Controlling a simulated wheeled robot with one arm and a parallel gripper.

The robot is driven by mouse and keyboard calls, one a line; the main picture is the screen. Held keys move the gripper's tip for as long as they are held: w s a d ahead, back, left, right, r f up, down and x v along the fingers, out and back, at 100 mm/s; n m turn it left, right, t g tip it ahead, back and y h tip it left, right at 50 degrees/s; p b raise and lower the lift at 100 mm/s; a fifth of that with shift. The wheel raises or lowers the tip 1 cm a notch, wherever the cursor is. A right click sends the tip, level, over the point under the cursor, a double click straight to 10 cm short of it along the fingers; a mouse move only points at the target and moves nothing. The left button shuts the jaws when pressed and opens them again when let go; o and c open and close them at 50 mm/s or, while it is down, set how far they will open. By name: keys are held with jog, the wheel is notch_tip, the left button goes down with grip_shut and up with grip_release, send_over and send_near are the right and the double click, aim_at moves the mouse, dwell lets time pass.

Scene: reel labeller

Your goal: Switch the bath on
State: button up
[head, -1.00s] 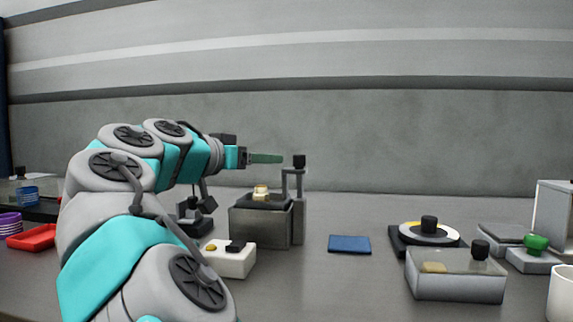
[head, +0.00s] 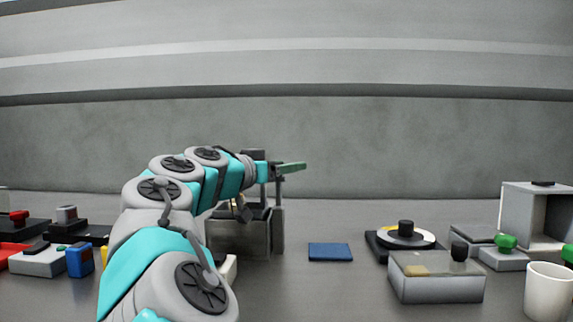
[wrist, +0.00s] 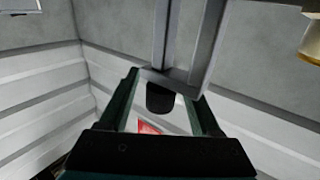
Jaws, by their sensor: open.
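The bath is not labelled; a grey steel tank (head: 238,238) with a metal post (head: 278,228) at its right side stands mid-left in the head view, partly hidden by my arm. A white box (head: 231,268) in front of it is almost wholly behind my arm. My gripper (head: 292,168) is open, above and just behind the post in the picture. In the wrist view its dark green fingers (wrist: 160,100) are spread, with a rounded black piece (wrist: 160,98) showing between them and a grey metal frame (wrist: 185,50) beyond. I cannot tell if they touch.
A blue pad (head: 330,252), a grey box with a clear top (head: 436,283), a disc on a black base (head: 405,237), a green-knobbed box (head: 503,258) and a white mug (head: 549,292) stand to the right. Several small devices crowd the left. A brass piece (wrist: 312,42) shows in the wrist view.

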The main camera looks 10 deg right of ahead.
jog(key=shift+w+d, duration=0.25)
jog(key=shift+d, duration=0.05)
grip_shut()
dwell(0.4)
dwell(0.9)
